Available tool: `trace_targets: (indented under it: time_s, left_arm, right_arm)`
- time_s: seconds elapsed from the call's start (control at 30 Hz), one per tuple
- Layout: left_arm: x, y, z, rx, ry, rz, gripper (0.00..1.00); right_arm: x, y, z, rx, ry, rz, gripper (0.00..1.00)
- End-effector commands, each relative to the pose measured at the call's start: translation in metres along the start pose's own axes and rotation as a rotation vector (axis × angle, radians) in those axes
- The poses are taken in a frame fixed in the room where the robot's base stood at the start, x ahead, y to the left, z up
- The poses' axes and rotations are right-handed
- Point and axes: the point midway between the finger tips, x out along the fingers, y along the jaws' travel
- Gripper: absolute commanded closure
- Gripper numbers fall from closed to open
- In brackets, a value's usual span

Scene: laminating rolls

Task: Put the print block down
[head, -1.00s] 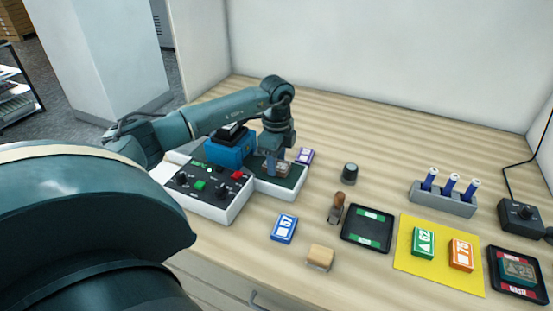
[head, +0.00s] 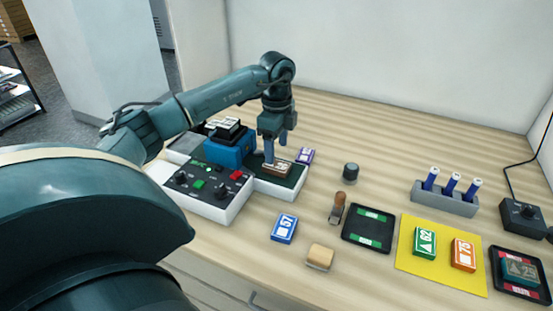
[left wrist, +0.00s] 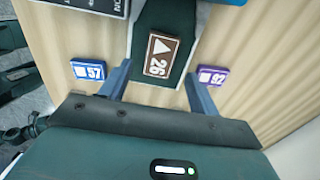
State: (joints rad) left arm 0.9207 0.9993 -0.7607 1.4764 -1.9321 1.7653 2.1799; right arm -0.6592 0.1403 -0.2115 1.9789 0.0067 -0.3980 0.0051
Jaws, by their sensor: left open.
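The brown print block (head: 278,169), marked 26 with a triangle, lies flat on the dark green bed (head: 291,183) of the white machine (head: 228,212). It also shows in the left wrist view (left wrist: 161,54), apart from both fingers. My left gripper (head: 275,147) is open and empty just above the block, its fingers (left wrist: 158,74) spread to either side in the left wrist view. My right gripper is not in view.
A blue block 57 (head: 284,229) and a purple block 92 (head: 306,156) lie near the machine. A black tray (head: 368,245), a yellow mat (head: 417,266) and a pen rack (head: 444,204) stand to the right.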

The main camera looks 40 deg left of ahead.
Motion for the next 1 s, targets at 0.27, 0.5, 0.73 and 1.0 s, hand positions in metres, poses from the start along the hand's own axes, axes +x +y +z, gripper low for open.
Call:
trace_targets:
  time_s: [0.27, 0.5, 0.73, 1.0]
  left_arm:
    - [-0.055, -0.001, 0.000, 0.001, 0.001, -0.003, 0.38]
    - [-0.072, 0.000, 0.000, 0.000, 0.000, 0.000, 0.38]
    - [-0.073, 0.000, 0.000, 0.000, 0.000, 0.001, 0.38]
    - [-0.073, 0.000, 0.000, 0.000, 0.000, 0.000, 0.38]
  right_arm:
    - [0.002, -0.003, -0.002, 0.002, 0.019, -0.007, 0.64]
    - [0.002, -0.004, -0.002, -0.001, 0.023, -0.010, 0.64]
    - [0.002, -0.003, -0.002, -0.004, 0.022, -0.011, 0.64]
    - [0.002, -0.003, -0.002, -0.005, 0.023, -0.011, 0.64]
